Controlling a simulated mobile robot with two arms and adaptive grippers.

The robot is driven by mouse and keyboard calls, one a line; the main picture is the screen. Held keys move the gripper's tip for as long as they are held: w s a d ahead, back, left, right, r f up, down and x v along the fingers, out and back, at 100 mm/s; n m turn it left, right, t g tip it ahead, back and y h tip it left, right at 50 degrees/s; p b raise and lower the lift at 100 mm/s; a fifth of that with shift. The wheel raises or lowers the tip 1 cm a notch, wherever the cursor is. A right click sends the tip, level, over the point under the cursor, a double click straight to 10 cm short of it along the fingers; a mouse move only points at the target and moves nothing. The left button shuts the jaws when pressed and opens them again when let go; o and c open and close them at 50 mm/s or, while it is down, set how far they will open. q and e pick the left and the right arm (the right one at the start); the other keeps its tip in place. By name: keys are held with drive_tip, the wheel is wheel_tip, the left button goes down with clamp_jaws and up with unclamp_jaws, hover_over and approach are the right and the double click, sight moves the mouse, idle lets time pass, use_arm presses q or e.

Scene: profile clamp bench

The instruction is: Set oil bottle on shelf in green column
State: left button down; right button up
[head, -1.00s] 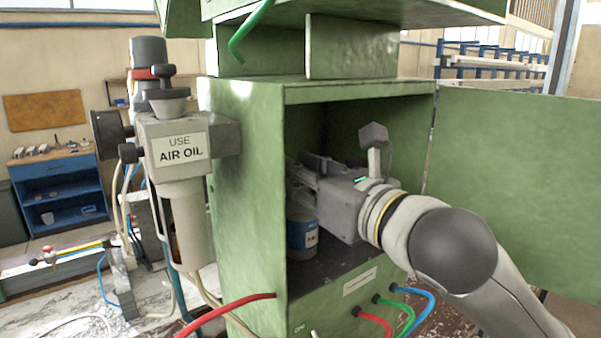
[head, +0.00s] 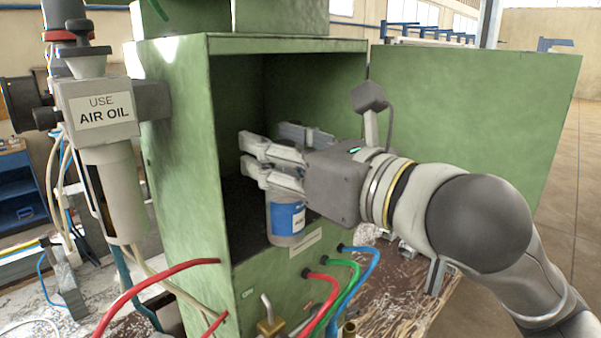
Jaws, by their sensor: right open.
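The oil bottle (head: 287,219), clear grey with a blue label, is upright at the front edge of the green column's (head: 178,150) open compartment. I cannot tell whether its base rests on the dark shelf (head: 243,225). My right gripper (head: 262,160) reaches in from the right at the opening, its fingers pointing left. It is open, with its fingers at the bottle's top, which they hide. I cannot tell whether they touch it. My left gripper is not in view.
The column's green door (head: 470,125) stands wide open to the right, behind my right arm. A grey air oil unit (head: 103,125) is mounted on the column's left side. Red, green and blue hoses (head: 345,275) stick out below the opening.

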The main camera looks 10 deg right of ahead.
drive_tip(key=b+v, duration=0.1)
drive_tip(key=v, duration=0.3)
drive_tip(key=shift+s+d+b, duration=0.25)
drive_tip(key=shift+s+b, duration=0.05)
drive_tip(key=shift+o, duration=0.5)
